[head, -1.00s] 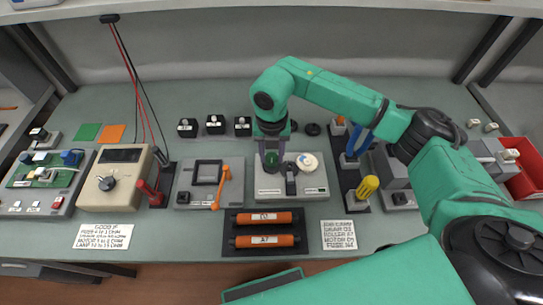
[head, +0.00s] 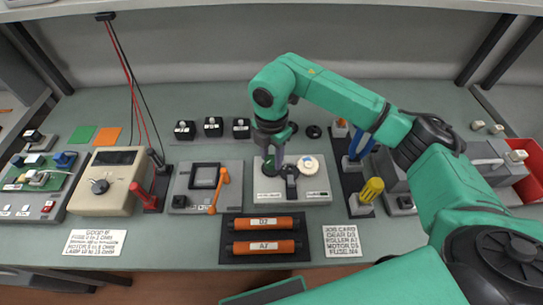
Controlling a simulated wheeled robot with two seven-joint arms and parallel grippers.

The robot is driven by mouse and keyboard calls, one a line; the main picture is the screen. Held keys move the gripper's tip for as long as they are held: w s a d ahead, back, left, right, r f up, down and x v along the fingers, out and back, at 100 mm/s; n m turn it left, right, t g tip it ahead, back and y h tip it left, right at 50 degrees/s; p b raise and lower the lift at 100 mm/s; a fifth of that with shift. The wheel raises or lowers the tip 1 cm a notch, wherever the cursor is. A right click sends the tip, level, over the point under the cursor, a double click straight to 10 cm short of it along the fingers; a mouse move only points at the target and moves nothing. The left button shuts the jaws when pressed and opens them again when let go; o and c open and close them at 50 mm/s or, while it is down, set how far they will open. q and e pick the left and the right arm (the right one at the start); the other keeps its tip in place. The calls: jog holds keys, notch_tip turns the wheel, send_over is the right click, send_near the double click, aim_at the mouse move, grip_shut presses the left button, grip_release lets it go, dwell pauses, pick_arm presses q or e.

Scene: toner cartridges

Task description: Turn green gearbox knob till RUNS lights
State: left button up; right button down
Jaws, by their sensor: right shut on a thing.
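The gearbox tester (head: 318,182) is a light grey unit in the middle of the bench. Its green knob (head: 267,169) is on the left of its top, partly hidden by my right gripper. My right gripper (head: 272,166) points down from above and is shut on the green knob. A cream round disc (head: 308,164) and a dark upright block (head: 290,178) sit on the same unit. A small label shows on the unit's front right; I cannot read it or tell a lit lamp there. My left gripper is not in view.
To the left are a grey unit with an orange handle (head: 218,190) and a beige meter (head: 110,180). Two orange rollers (head: 264,222) lie on a black tray in front. A yellow-handled tool (head: 371,189) stands to the right. Three black blocks stand behind.

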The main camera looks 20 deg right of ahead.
jog(key=shift+w+r, duration=0.1)
jog(key=shift+r, duration=0.05)
dwell(0.3)
jog(key=shift+c, duration=2)
grip_release()
notch_tip(320, 180, up, 9)
jog(key=b, duration=0.2)
notch_tip(320, 180, up, 6)
jog(key=p, duration=0.1)
send_over(271, 159)
jog(key=shift+f, duration=0.25)
